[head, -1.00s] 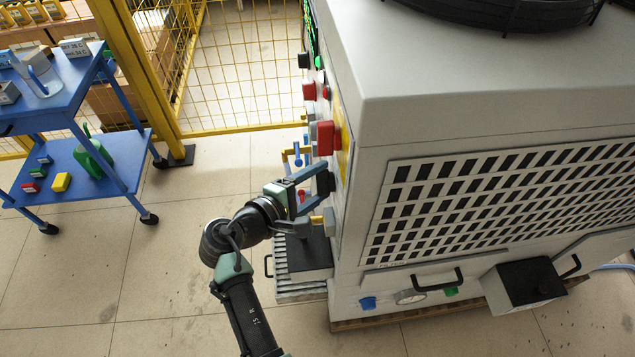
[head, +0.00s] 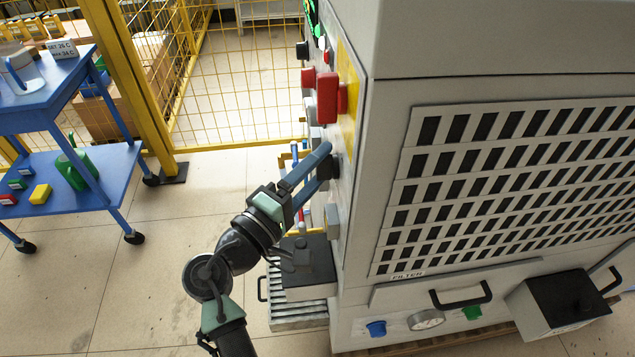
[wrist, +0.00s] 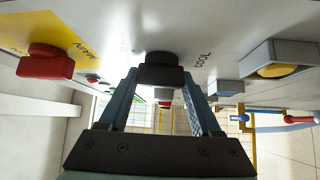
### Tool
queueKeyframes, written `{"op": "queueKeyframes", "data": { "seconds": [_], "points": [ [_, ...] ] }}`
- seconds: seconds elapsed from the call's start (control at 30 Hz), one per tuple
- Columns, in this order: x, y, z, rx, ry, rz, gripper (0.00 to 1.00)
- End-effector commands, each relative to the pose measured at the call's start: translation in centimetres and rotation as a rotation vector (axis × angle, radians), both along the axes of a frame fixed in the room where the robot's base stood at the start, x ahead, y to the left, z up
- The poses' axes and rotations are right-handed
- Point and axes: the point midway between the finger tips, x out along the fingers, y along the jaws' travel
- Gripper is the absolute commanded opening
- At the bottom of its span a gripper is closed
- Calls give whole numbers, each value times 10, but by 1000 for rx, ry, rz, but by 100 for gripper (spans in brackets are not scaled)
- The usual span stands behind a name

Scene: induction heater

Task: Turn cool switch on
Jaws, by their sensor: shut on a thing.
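The cool switch is a black knob (wrist: 160,74) on the light panel, with the word COOL printed beside it in the wrist view. It sticks out from the front panel in the head view (head: 334,168), partly covered by my fingers. My gripper (head: 322,163) is shut on this knob. In the wrist view my gripper (wrist: 163,84) has one blue finger on each side of the knob. The knob's exact turn angle is hard to tell.
A red main switch (wrist: 45,62) on a yellow plate is beside the knob; in the head view the red switch (head: 328,97) sits above my gripper. A grey-framed yellow button (wrist: 275,70) is on the other side. A blue cart (head: 80,165) and yellow fence (head: 240,80) stand at left.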

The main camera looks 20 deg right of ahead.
Motion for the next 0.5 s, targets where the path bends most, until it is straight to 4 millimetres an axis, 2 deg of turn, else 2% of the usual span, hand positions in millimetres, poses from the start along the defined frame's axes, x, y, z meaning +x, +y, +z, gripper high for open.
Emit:
{"op": "queueKeyframes", "data": {
  "seconds": [0.03,0.5],
  "points": [
    [0,0,-5,-3,-12,0,9],
    [0,0,0,-13,-46,0,9]
  ]
}}
